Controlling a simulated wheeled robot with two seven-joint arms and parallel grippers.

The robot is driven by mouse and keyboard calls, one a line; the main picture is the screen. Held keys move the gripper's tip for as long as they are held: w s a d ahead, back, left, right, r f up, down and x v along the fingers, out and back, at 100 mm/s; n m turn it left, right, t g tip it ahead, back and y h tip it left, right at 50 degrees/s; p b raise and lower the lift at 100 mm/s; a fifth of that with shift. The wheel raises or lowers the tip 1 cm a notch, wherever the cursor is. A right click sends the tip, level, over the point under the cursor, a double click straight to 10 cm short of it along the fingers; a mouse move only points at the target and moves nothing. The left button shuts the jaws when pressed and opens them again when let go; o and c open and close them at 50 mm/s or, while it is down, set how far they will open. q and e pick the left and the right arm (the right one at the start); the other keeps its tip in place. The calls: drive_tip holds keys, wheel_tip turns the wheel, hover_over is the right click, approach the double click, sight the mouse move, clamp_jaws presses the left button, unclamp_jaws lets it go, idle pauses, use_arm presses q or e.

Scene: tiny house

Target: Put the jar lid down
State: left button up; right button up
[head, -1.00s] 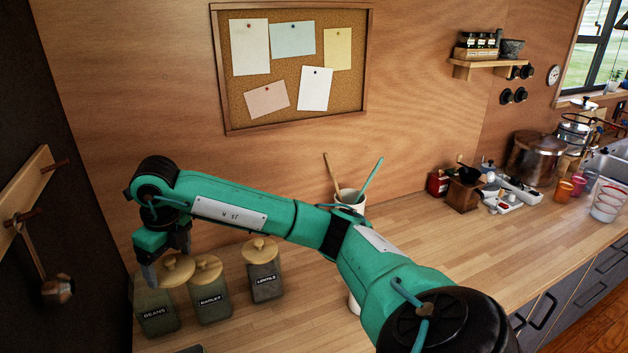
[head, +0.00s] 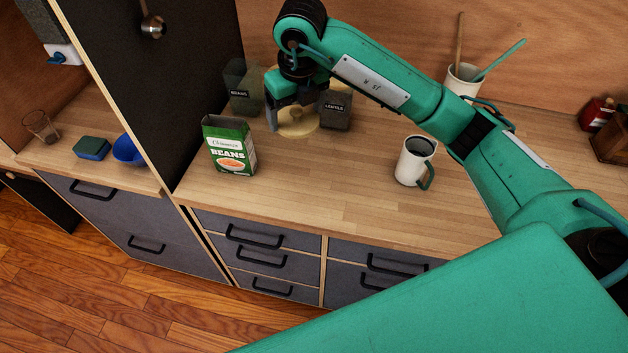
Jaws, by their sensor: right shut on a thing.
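The round wooden jar lid (head: 298,124) is held by my right gripper (head: 284,112), which is shut on it. The lid is over the counter, in front of the jars; I cannot tell whether it touches the wood. The glass BEANS jar (head: 241,92) stands behind and to the left, with no lid on top. The LENTILS jar (head: 336,110) stands to the right of the lid, its top partly hidden by my arm. The BARLEY jar is hidden behind my right gripper and arm. My left gripper is not in view.
A green beans carton (head: 230,146) stands left of the lid near the counter's (head: 300,190) front edge. A white mug (head: 415,160) stands to the right. The wood between carton and mug is clear. A dark panel (head: 150,85) bounds the left side.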

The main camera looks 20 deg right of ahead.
drive_tip(key=p, duration=0.2)
hover_over(299, 179)
drive_tip(key=f, duration=0.6)
drive_tip(key=shift+s+f, duration=0.1)
drive_tip(key=shift+s, duration=0.25)
wheel_tip(299, 179, down, 8)
drive_tip(key=shift+f+p, duration=0.25)
drive_tip(key=shift+p, duration=0.8)
wheel_tip(299, 179, down, 5)
drive_tip(key=shift+r+p, duration=0.15)
drive_tip(key=shift+p, duration=0.5)
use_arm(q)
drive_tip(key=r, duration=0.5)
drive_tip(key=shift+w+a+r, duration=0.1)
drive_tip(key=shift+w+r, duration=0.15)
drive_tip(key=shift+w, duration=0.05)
use_arm(e)
drive_tip(key=shift+f, duration=0.2)
drive_tip(key=o, duration=0.9)
drive_tip(key=shift+c, duration=0.2)
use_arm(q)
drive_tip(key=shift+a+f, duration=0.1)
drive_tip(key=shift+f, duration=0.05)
use_arm(e)
drive_tip(key=shift+r, duration=0.15)
